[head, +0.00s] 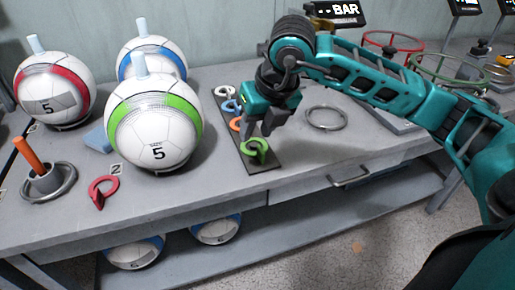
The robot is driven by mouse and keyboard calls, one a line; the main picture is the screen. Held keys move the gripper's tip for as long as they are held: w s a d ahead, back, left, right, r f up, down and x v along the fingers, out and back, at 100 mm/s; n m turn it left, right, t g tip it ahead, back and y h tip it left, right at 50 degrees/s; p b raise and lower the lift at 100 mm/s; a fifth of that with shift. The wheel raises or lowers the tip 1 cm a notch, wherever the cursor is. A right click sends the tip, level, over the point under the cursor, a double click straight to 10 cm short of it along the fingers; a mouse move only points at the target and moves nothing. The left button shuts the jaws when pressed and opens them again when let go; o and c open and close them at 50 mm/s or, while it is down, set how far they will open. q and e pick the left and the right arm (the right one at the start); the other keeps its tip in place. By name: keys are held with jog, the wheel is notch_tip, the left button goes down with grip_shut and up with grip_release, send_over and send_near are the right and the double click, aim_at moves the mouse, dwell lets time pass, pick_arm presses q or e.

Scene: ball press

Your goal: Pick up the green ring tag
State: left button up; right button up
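The green ring tag (254,149) lies at the near end of a dark strip (265,165) on the grey bench. My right gripper (257,132) points down just above and behind this tag. Its two dark fingers look apart, with nothing seen between them. I cannot tell whether a fingertip touches the tag. My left gripper is out of view.
An orange tag (235,124), a blue tag (230,106) and a white tag lie farther up the strip. A green-banded ball (155,123) stands left of it. A metal ring (326,118) lies right.

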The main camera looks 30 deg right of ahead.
jog(key=d+m+h, duration=0.1)
jog(key=d+h, duration=0.1)
jog(key=d, duration=0.2)
jog(key=b, duration=0.2)
send_over(259, 147)
jog(key=s, duration=0.3)
jog(key=f, duration=0.4)
jog(key=shift+w+d+f, duration=0.15)
jog(key=shift+w+f, duration=0.05)
jog(key=shift+f, duration=0.2)
jog(key=x, duration=0.3)
jog(key=b+x, duration=0.1)
jog(key=x, duration=0.1)
jog(key=shift+w+a+f, duration=0.15)
jog(key=shift+a+f, duration=0.15)
jog(key=shift+a, duration=0.15)
jog(key=shift+w+f, duration=0.15)
jog(key=shift+f, duration=0.15)
jog(key=shift+d, duration=0.1)
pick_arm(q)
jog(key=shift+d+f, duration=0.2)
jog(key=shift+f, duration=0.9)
pick_arm(e)
grip_shut()
